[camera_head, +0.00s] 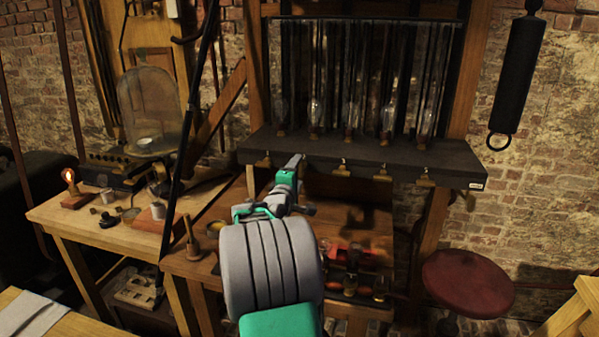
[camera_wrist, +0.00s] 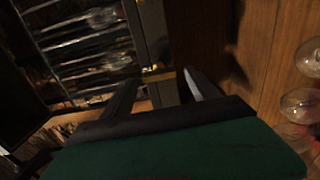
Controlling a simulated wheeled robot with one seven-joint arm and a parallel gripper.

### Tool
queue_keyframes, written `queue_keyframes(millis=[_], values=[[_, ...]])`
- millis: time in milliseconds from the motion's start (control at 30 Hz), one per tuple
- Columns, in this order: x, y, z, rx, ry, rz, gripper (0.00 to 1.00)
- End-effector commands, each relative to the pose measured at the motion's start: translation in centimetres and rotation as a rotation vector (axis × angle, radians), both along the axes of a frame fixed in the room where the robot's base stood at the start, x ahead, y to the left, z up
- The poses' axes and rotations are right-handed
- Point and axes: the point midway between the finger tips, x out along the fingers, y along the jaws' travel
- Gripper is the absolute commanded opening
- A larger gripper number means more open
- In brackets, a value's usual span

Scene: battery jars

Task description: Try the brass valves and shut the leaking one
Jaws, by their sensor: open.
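A row of brass valves runs along the front edge of a dark shelf (camera_head: 350,157) in the head view. I see the far-left valve (camera_head: 264,160) and three to the right, a middle one (camera_head: 343,168), another (camera_head: 383,174) and the far-right one (camera_head: 426,179). My gripper (camera_head: 297,161) is at the shelf front, between the far-left and middle valves, and hides that stretch. In the wrist view my gripper (camera_wrist: 161,78) is open, with a brass valve (camera_wrist: 157,75) showing between its fingers. I cannot tell whether they touch it. No leak is visible.
Several glass vessels (camera_head: 350,105) stand upright on the shelf. Rounded glass pieces (camera_wrist: 302,104) lie at the right of the wrist view. A wooden bench (camera_head: 215,262) is below, a red stool (camera_head: 468,283) at right, and a lit lamp (camera_head: 70,180) at left.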

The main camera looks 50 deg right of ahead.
Motion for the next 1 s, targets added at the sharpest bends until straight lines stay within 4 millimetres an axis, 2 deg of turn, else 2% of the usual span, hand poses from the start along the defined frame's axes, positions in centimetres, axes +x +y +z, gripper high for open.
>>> queue_keyframes(millis=[100,233,733,767,867,967,1000], values=[[-0.9,2.5,-0.2,0.000,-0.001,0.004,0.69],[-1.6,4.0,-0.1,0.000,-0.001,0.002,0.69],[-1.6,4.8,0.0,0.018,-0.011,0.009,0.69],[-1.1,5.7,-0.3,0.057,-0.031,0.024,0.69],[1.0,10.9,-1.8,0.279,-0.127,0.094,0.69],[2.5,18.9,-4.5,0.584,-0.208,0.154,0.69],[2.7,22.3,-5.6,0.705,-0.224,0.169,0.69]])
